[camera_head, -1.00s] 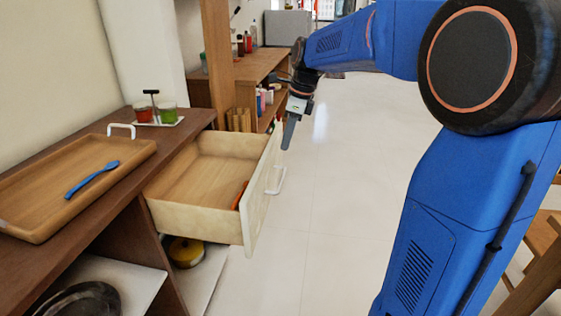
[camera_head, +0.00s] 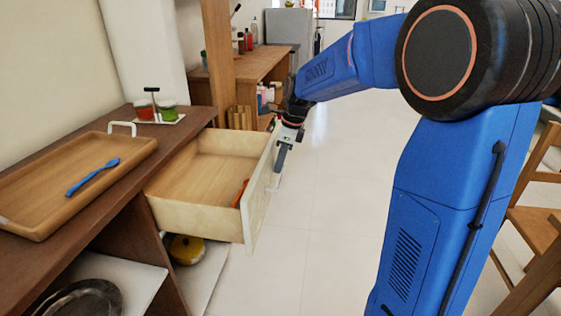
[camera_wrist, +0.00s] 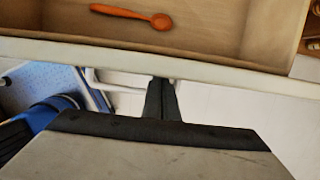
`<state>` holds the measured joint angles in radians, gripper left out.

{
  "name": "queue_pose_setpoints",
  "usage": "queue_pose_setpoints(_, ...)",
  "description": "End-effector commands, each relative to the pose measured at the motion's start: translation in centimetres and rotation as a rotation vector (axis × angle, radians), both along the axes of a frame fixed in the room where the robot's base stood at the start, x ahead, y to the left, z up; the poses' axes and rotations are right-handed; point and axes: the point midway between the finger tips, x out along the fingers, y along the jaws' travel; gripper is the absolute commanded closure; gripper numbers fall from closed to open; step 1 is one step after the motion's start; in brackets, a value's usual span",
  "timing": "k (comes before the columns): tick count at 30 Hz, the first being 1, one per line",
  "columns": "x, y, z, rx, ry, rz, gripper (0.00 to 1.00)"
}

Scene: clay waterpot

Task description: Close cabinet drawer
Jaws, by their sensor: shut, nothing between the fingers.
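The cabinet drawer (camera_head: 195,216) is pulled far out of the wooden cabinet (camera_head: 130,180). Its pale front panel (camera_head: 257,200) faces right and carries a white handle (camera_head: 275,184), partly hidden behind my gripper in the head view. An orange spoon lies inside the drawer (camera_head: 241,192) and also shows in the wrist view (camera_wrist: 132,15). My gripper (camera_head: 278,168) is shut and empty, just outside the drawer front, near its top edge. In the wrist view my fingertips (camera_wrist: 163,82) reach the front's upper edge (camera_wrist: 200,72); I cannot tell whether they touch.
A wooden tray (camera_head: 30,222) with a blue spoon (camera_head: 93,176) lies on the cabinet top, near a small rack of red and green jars (camera_head: 157,114). A yellow pot (camera_head: 187,249) sits on the shelf below. Wooden chairs (camera_head: 535,215) stand at the right. The floor between is clear.

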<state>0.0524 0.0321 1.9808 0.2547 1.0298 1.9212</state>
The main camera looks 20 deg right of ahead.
Motion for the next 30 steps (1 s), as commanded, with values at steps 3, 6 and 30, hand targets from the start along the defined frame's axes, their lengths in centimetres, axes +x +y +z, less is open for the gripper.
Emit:
queue_pose_setpoints(3,0.0,0.0,0.0,0.000,0.000,0.000,1.00)
queue_pose_setpoints(6,0.0,0.0,0.0,0.000,0.000,0.000,1.00)
queue_pose_setpoints(30,7.5,13.2,0.0,0.000,0.001,0.005,1.00)
